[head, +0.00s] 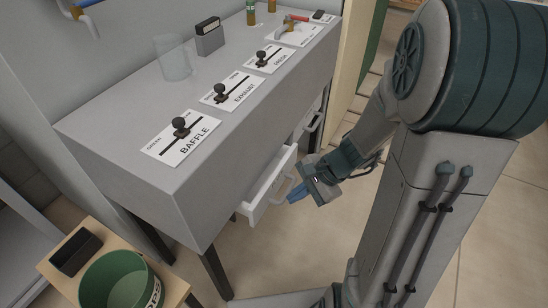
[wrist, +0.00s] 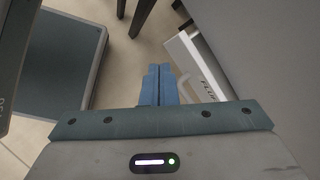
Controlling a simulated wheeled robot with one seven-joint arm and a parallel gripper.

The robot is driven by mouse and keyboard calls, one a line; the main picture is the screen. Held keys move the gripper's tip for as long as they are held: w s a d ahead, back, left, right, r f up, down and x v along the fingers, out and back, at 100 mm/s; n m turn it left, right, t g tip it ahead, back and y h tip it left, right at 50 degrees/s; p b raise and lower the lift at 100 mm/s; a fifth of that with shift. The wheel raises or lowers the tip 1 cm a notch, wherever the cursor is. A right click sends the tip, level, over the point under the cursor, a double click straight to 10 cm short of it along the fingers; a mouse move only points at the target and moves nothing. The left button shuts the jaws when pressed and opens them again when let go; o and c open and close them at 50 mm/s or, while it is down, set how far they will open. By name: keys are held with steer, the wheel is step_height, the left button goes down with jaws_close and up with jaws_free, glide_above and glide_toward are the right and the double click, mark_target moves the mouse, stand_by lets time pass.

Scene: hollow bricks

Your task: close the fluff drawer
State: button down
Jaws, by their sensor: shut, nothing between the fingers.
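The fluff drawer (head: 268,186) is a white drawer that stands pulled out from the front of the grey cabinet, with a pale handle on its face. In the wrist view the drawer front (wrist: 203,68) is at the right, with a partly visible label that begins "FLU". My gripper (head: 293,196) is just in front of the drawer, near its handle. In the wrist view its blue fingers (wrist: 158,72) are together and empty, just left of the drawer front. I cannot tell whether they touch the handle.
The grey cabinet (head: 130,150) carries sliders labelled BAFFLE (head: 182,138), EXHAUST (head: 228,92) and one more, plus a clear glass (head: 173,58) and a dark box (head: 209,38). A green bin (head: 120,282) stands on a wooden stand at lower left. Tiled floor lies below the drawer.

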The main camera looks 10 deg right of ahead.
steer(key=w+d+f+m+t+y+p, duration=0.1)
steer(key=w+d+m+t+p, duration=0.15)
steer(key=m, duration=0.35)
steer(key=m+t, duration=0.2)
steer(key=m, duration=0.4)
glide_toward(270, 188)
step_height(270, 188, down, 4)
steer(key=w+a, duration=0.2)
steer(key=a, duration=0.1)
steer(key=shift+g+h+b, duration=0.25)
steer(key=shift+h+b, duration=0.05)
steer(key=shift+w+a, duration=0.3)
